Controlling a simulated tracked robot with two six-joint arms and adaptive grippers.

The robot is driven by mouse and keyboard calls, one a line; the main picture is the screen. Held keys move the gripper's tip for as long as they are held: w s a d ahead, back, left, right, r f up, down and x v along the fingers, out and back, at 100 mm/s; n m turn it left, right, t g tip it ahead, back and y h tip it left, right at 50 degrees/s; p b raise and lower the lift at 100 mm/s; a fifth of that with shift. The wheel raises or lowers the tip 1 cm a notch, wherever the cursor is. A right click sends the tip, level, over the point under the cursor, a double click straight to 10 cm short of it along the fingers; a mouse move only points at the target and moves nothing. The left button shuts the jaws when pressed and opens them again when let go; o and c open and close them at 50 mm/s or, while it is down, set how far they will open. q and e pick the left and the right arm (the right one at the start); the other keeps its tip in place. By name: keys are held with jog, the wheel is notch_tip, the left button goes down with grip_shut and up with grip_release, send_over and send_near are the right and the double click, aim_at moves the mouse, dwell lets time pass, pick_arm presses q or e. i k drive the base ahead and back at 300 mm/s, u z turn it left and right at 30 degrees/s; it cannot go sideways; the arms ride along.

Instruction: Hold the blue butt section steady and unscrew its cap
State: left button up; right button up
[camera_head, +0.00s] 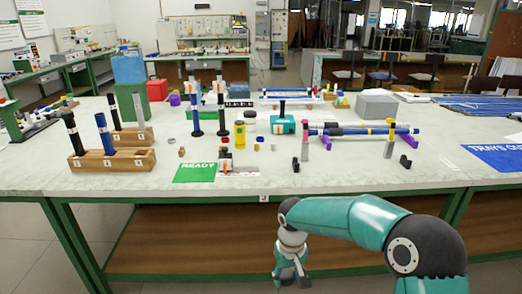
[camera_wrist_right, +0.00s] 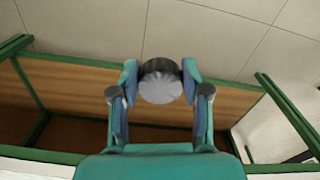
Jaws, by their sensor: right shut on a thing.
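A blue butt section (camera_head: 104,135) stands in a wooden rack (camera_head: 112,160) at the left of the bench, beside a black section. My right gripper (camera_head: 290,274) hangs low in front of the bench's near edge, well apart from the rack. In the right wrist view its two fingers (camera_wrist_right: 160,90) are shut on a round cap (camera_wrist_right: 160,78) with a dark rim and a pale ribbed face. Whether the blue section has a cap on its top is too small to tell. My left gripper is not in view.
A green READY mat (camera_head: 194,173) lies near the front edge. Small parts, a yellow cylinder (camera_head: 240,134) and a rod on stands (camera_head: 360,131) occupy the middle and right. A blue mat (camera_head: 497,157) lies far right. The front strip of bench is mostly clear.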

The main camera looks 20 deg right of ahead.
aim_at(100, 119)
jog(key=z, duration=0.05)
jog(key=i, duration=1)
jog(key=u, duration=0.05)
